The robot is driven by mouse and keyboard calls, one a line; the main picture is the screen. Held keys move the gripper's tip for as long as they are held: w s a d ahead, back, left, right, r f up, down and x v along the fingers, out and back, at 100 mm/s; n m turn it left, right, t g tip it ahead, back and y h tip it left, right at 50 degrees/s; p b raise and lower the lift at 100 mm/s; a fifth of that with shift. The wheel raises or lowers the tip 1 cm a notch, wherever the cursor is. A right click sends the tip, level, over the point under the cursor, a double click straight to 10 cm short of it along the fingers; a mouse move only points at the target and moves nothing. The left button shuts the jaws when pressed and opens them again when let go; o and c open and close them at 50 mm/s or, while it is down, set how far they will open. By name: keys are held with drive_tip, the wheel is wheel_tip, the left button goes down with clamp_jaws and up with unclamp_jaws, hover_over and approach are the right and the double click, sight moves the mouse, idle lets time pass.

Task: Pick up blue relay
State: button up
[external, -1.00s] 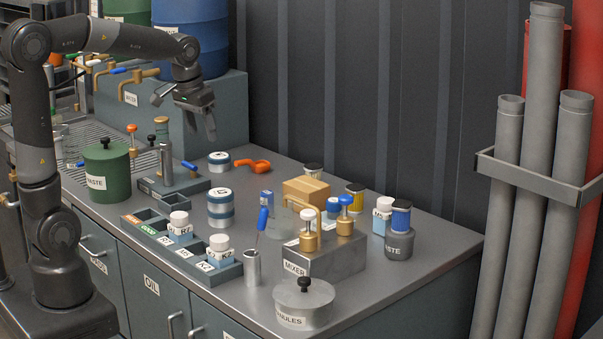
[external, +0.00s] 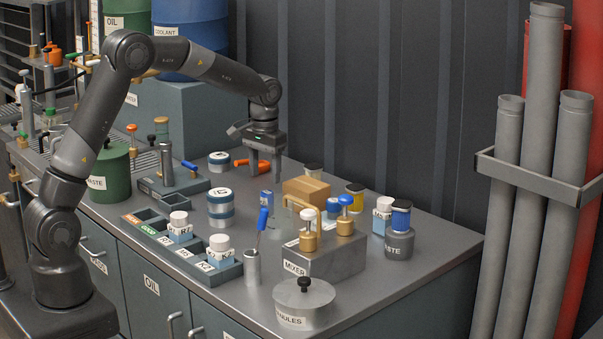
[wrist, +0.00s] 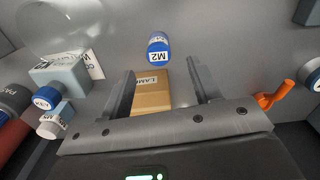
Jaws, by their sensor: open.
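A small blue cylinder labelled M2, probably the blue relay (wrist: 158,50), shows in the wrist view just beyond my fingertips. In the external view the blue relay (external: 266,198) stands on the bench, left of the tan box (external: 306,190). My gripper (external: 264,178) points down above the bench, behind the relay in the picture, fingers apart and empty. In the wrist view the tan box (wrist: 152,96) shows between the fingers of my gripper (wrist: 163,72), apparently below them. I cannot tell the exact height of the fingertips.
The grey mixer (external: 325,255) and a clear beaker (wrist: 60,28) are near the relay. An orange handle (wrist: 278,95) lies at the wrist view's right. A striped tin (external: 221,208) and a holder with a blue-handled tool (external: 253,265) stand nearby.

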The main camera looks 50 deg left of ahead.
sight(267, 192)
wheel_tip(267, 192, down, 9)
drive_tip(key=shift+w+d+r, duration=0.1)
drive_tip(key=shift+w, duration=0.05)
idle(0.4)
drive_tip(key=shift+c, duration=0.4)
drive_tip(key=c, duration=1)
drive_tip(key=shift+r, duration=0.1)
